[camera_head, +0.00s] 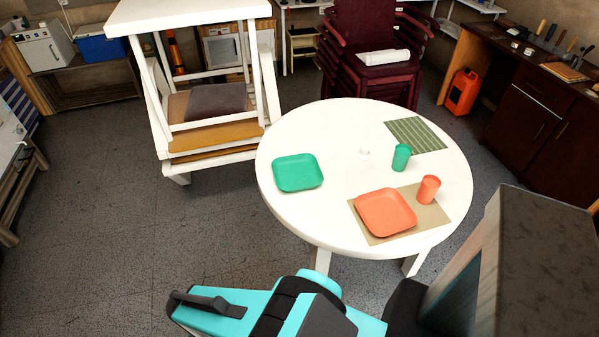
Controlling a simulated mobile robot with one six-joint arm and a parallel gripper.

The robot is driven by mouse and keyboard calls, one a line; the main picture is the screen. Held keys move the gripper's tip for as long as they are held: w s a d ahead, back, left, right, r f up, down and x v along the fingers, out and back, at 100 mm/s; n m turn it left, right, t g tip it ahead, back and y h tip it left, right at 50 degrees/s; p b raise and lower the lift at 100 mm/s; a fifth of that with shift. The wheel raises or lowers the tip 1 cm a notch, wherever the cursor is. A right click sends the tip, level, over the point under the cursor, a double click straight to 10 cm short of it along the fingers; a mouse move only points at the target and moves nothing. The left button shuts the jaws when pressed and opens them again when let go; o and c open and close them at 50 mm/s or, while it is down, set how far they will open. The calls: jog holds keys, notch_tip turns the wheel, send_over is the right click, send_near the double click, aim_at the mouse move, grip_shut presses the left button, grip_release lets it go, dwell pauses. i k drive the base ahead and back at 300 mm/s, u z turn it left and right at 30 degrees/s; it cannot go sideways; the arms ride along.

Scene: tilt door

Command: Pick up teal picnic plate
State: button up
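The teal picnic plate (298,172) is a square, shallow plate with rounded corners. It lies flat on the left part of the round white table (330,222), directly on the bare tabletop near the left rim. My arm, teal and black, shows at the bottom of the view, in front of the table and below the plate. A dark hook-like part at its left end may belong to my gripper, but I cannot make out fingertips or whether it is open or shut. Nothing covers the plate.
An orange plate (386,212) and an orange cup (428,189) stand on a beige mat (437,212). A green cup (401,157) stands by a green striped mat (420,134). A white bench frame (160,105) is behind left. Floor at left is clear.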

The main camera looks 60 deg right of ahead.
aim_at(297, 172)
jog(key=u, duration=0.05)
jog(key=i, duration=1)
jog(key=z, duration=0.05)
